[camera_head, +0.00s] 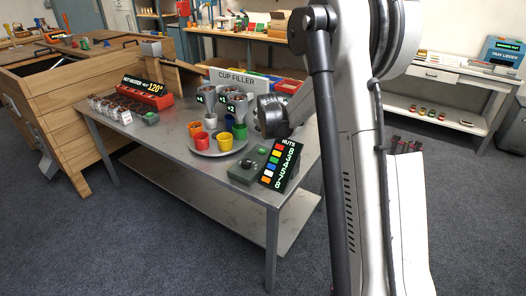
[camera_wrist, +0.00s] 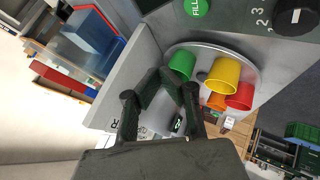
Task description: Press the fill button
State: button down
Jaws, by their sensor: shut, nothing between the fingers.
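The green fill button (camera_wrist: 196,7), marked FILL, sits on a dark control panel (camera_wrist: 240,14) at the top edge of the wrist view. A black dial (camera_wrist: 296,16) with numbers is to its right. In the head view the control box (camera_head: 243,172) stands at the table's front right corner, with a small green button (camera_head: 262,150) on top. My gripper (camera_wrist: 161,74) is shut and empty in the wrist view. Its fingertips are below and left of the button in the picture, apart from it. The arm covers part of the head view, and the fingers cannot be made out there.
A round plate (camera_wrist: 213,47) holds green, yellow, orange and red cups beside the panel. The cup filler (camera_head: 238,80) stands behind the plate with several funnels. A NUTS colour display (camera_head: 280,164) leans by the box.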

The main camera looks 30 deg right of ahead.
aim_at(262, 151)
jog(key=shift+f+b, duration=2.55)
jog(key=shift+f, duration=1.85)
jog(key=shift+f, duration=0.1)
jog(key=shift+f+b, duration=0.3)
jog(key=shift+b, duration=0.1)
jog(key=shift+f+b, duration=0.35)
jog(key=shift+f, duration=0.05)
jog(key=shift+r+p, duration=0.35)
jog(key=shift+r, duration=0.5)
jog(key=shift+r+p, duration=1.2)
jog(key=shift+r, duration=1.25)
